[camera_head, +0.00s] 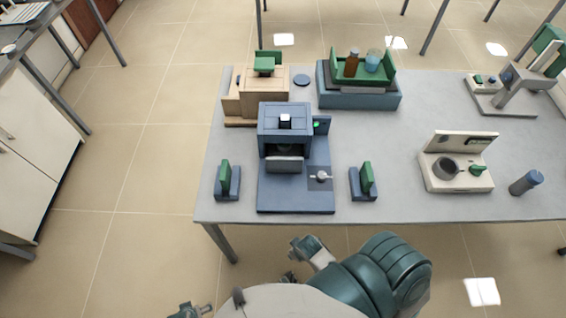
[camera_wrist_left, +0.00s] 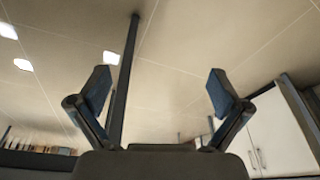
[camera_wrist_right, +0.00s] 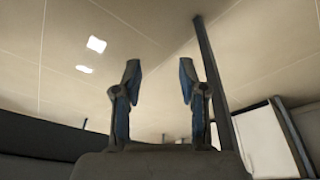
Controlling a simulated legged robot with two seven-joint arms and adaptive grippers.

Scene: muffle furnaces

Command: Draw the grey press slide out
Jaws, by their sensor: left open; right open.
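A blue box-shaped press (camera_head: 285,125) stands near the front edge of the table, with a dark opening in its front. A grey slide-like block (camera_head: 284,164) sits at the foot of that opening. I cannot tell how far it extends inside. My left gripper (camera_wrist_left: 161,91) is open and empty in the left wrist view. My right gripper (camera_wrist_right: 159,81) is open and empty in the right wrist view. Both wrist views show floor beyond the fingers, not the press. My arms are low, in front of the table, apart from the slide.
The table (camera_head: 420,95) has green-handled blue stands left (camera_head: 227,183) and right (camera_head: 363,183) of the press. A small knob (camera_head: 320,176) sits on its base. Behind are a beige box (camera_head: 272,92) and a green tray (camera_head: 385,75). A cream device (camera_head: 456,175) stands right.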

